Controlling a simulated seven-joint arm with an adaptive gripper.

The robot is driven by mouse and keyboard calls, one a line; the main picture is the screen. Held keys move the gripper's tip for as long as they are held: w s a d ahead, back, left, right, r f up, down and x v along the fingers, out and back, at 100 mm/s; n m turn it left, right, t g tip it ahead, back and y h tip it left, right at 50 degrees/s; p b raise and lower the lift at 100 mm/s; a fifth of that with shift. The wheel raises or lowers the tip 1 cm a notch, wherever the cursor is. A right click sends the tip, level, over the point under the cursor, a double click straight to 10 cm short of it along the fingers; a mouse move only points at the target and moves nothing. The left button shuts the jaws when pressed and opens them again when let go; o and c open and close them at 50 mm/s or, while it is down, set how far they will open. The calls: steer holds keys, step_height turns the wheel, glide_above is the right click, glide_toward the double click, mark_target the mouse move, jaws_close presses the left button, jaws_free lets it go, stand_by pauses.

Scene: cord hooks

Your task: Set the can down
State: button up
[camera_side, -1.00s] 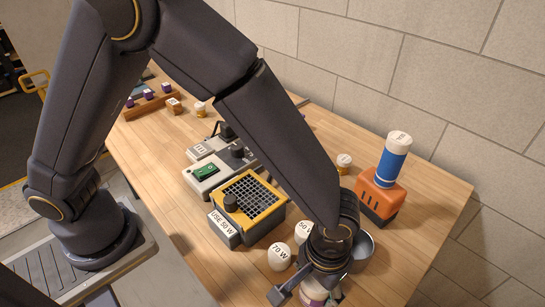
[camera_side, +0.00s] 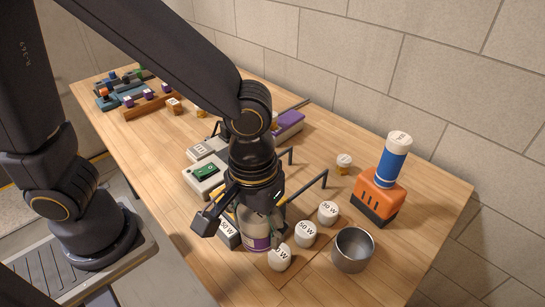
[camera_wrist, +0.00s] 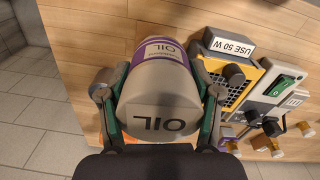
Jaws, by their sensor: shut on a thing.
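The can is grey with a purple band and reads OIL; it shows large in the wrist view (camera_wrist: 160,85) and, partly covered, in the side view (camera_side: 256,235). My gripper (camera_side: 250,212) is shut on the can, with a finger on either side of it in the wrist view (camera_wrist: 160,118). In the side view the can is in front of the yellow gridded device, beside the white knobs. I cannot tell whether its base touches the table.
A yellow gridded device (camera_wrist: 240,82) with a USE 50 W sign (camera_wrist: 229,43) is close by. White wattage-marked knobs (camera_side: 305,234), a metal cup (camera_side: 352,250) and an orange block (camera_side: 378,193) bearing a blue cylinder (camera_side: 390,165) stand to the right. Bare wood shows at front right.

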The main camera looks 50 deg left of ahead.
steer(key=w+a+n, duration=0.5)
steer(key=w+a, duration=0.1)
steer(key=a, duration=0.4)
steer(key=w+a+n, duration=0.4)
steer(key=w+a, duration=0.3)
steer(key=a, duration=0.4)
steer(key=s+a+f+n, duration=0.1)
steer(key=s+a+n, duration=0.25)
steer(key=a, duration=0.75)
steer(key=s+a+n, duration=0.3)
steer(key=a+n, duration=0.2)
steer(key=a, duration=0.7)
steer(key=w+a+f, duration=0.2)
steer(key=w+f, duration=0.1)
steer(key=w+a+f, duration=0.2)
steer(key=w+f, duration=0.1)
steer(key=w, duration=0.1)
steer(key=w+a+f, duration=0.3)
steer(key=shift+w, duration=0.3)
steer(key=shift+w+a+f, duration=0.1)
steer(key=shift+w+f, duration=0.2)
steer(key=shift+f, duration=1.65)
